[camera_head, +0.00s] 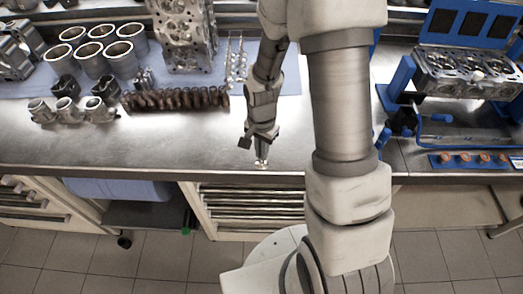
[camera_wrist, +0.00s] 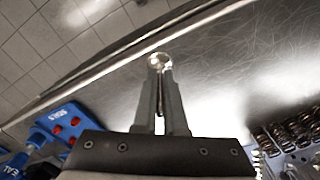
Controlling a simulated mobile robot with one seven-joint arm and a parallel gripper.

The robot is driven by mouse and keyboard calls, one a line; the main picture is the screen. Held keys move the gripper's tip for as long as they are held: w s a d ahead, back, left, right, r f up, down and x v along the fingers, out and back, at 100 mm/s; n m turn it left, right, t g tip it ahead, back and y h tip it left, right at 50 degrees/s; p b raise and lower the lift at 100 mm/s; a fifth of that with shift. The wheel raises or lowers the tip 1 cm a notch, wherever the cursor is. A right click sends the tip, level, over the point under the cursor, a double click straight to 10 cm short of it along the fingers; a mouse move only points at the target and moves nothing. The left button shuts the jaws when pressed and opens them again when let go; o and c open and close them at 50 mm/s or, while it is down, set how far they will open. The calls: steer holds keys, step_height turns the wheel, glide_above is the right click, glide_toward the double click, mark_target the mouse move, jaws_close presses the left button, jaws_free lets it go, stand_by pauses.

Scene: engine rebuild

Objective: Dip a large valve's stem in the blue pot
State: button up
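My gripper (camera_head: 262,150) is over the front edge of the steel bench, left of my arm's large links. Its fingers are nearly together in the wrist view (camera_wrist: 161,76), closed on a small shiny round metal piece (camera_wrist: 159,61). This looks like a valve seen end on; its stem is not clear. It also shows below the fingertips in the head view (camera_head: 261,164). Slim metal valves (camera_head: 236,62) stand in rows on the blue mat behind. I cannot clearly make out a blue pot; a small blue piece (camera_head: 383,138) shows partly hidden beside my arm.
A blue seal tray (camera_head: 470,161) with orange pieces lies at the front right. A cylinder head (camera_head: 468,75) sits in a blue stand behind it. Springs (camera_head: 175,98), cylinder liners (camera_head: 90,55) and pistons (camera_head: 67,110) fill the left. The bench front at left centre is clear.

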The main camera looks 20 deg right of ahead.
steer(key=o, duration=0.5)
steer(key=shift+r, duration=0.1)
step_height(320, 180, up, 18)
steer(key=s+r+n+t, duration=0.5)
steer(key=s+r+n, duration=0.5)
steer(key=s, duration=0.4)
steer(key=shift+r+t, duration=0.3)
steer(key=shift+r, duration=0.6)
